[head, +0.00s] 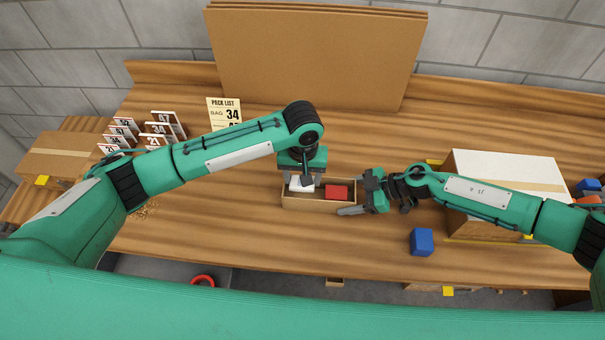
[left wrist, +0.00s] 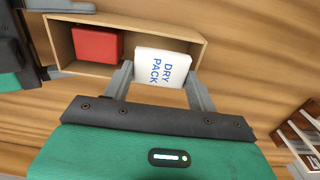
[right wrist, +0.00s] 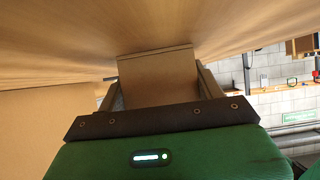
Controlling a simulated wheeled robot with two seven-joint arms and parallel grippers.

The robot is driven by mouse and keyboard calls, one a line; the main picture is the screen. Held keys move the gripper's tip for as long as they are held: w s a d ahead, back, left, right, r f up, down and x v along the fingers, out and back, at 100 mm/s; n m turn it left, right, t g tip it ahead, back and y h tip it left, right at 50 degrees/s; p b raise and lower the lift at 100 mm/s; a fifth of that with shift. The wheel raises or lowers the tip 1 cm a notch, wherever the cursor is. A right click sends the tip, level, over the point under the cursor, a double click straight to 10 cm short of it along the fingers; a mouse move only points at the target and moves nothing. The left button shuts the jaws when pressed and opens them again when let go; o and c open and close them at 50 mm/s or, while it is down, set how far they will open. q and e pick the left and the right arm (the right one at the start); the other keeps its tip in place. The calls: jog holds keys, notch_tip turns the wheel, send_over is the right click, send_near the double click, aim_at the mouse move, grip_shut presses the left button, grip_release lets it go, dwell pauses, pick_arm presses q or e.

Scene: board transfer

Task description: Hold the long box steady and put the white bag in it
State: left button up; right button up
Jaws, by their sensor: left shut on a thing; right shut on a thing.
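The long box (head: 320,204) is an open cardboard tray on the table's middle. A red block (head: 337,192) lies in its right half. My left gripper (head: 302,178) is shut on the white bag (head: 302,187) at the box's left half. The left wrist view shows the bag (left wrist: 162,67), printed "DRY PACK", between the fingers and over the box opening; I cannot tell whether it touches the floor of the box. My right gripper (head: 350,194) is shut on the right end of the long box, whose end wall (right wrist: 158,80) shows between the fingers in the right wrist view.
A blue block (head: 421,242) lies right of the box. A large white-topped carton (head: 500,170) stands at the right under my right arm. A pack list card (head: 224,112) and several numbered cards (head: 160,129) stand at the left. A tall brown board (head: 315,55) stands behind.

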pick_arm(q)
jog(key=o, duration=1)
notch_tip(320, 180, up, 12)
dwell(0.4)
pick_arm(e)
jog(key=o, duration=1)
